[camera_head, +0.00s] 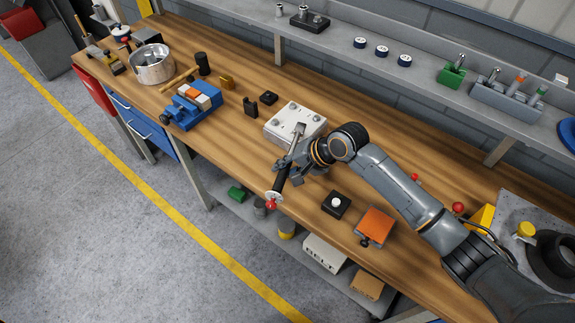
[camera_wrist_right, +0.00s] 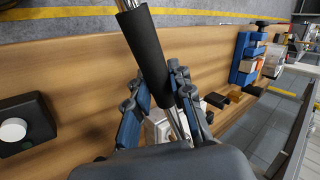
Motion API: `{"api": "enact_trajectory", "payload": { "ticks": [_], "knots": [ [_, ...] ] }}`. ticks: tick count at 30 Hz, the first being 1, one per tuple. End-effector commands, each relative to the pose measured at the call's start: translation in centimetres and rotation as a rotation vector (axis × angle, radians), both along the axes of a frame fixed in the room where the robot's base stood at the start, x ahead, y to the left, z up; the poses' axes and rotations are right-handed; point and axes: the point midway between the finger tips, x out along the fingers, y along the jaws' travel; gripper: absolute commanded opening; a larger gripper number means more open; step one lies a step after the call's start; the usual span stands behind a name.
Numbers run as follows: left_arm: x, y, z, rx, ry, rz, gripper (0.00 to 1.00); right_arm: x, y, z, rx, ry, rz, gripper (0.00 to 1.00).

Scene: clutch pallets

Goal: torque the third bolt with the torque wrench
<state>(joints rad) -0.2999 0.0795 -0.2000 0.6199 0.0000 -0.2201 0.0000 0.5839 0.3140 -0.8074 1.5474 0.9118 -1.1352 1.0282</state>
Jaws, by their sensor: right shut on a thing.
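The torque wrench has a black grip (camera_head: 282,182), a red end knob (camera_head: 272,204) and a silver head (camera_head: 299,129). My right gripper (camera_head: 289,166) is shut on the wrench. In the right wrist view its black grip (camera_wrist_right: 148,50) passes between my fingers (camera_wrist_right: 160,95). The wrench head is over the pale block (camera_head: 285,112), which has several round bolts on top. Whether the head sits on a bolt, and which one, I cannot tell. Part of the block is hidden behind the wrench and gripper. My left gripper is not in view.
A blue vise (camera_head: 190,108), small black blocks and a metal pot (camera_head: 152,66) stand to the left. A black box with a white button (camera_head: 336,204) and an orange-topped box (camera_head: 375,226) lie near the front edge. A shelf (camera_head: 400,62) runs along the back.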

Motion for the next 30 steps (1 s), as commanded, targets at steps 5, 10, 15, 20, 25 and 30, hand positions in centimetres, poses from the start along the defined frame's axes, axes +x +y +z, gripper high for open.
{"api": "enact_trajectory", "payload": {
  "ticks": [5,10,15,20,25,30],
  "knots": [
    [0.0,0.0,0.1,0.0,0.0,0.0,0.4,0.2,0.1,0.2,0.005,-0.004,-0.007,0.0],
    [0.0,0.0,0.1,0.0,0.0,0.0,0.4,0.2,0.1,0.3,0.005,-0.005,-0.007,0.0],
    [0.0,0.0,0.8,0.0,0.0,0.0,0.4,0.3,0.5,0.5,0.007,-0.003,-0.027,0.0],
    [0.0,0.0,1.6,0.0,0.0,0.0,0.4,0.4,0.9,0.5,0.006,-0.002,-0.06,0.0],
    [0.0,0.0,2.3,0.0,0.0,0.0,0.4,0.6,1.5,0.5,0.007,-0.002,-0.097,0.0],
    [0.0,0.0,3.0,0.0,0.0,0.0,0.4,0.8,2.0,0.5,0.007,-0.003,-0.131,0.0]
  ]
}}
